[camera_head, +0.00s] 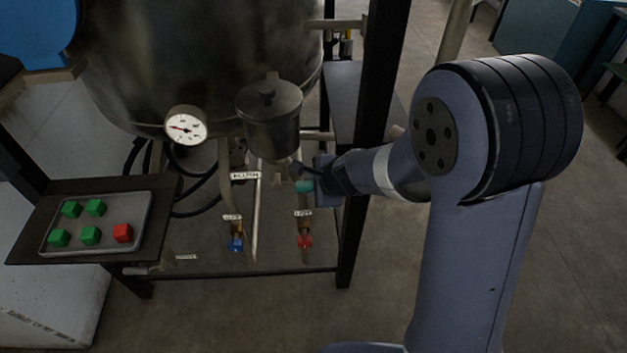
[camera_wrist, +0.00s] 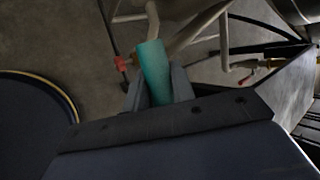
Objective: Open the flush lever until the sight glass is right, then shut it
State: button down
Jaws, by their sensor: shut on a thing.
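My gripper (camera_head: 312,178) is at the pipework below the small lidded pot, next to the black frame post. In the wrist view my gripper (camera_wrist: 157,92) is shut on a teal cylindrical grip (camera_wrist: 153,68), which I take for the flush lever. The teal piece also shows in the head view (camera_head: 304,186), partly hidden by my fingers. The rest of the lever is hard to make out.
A red-handled valve (camera_head: 305,241) and a blue-handled valve (camera_head: 236,244) hang below, each labelled. The black post (camera_head: 374,110) stands close to my wrist.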

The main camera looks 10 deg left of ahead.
jog(key=shift+w+r, duration=0.1)
dwell(0.3)
jog(key=c, duration=1.2)
grip_release()
jog(key=p+v, duration=0.3)
jog(key=v, duration=0.7)
jog(key=shift+s+d+r+p, duration=0.15)
jog(key=shift+s+r+p, duration=0.1)
jog(key=shift+s+p, duration=0.1)
jog(key=b+x, duration=0.4)
jog(key=x, duration=0.7)
jog(key=shift+w, duration=0.1)
jog(key=shift+r, duration=0.2)
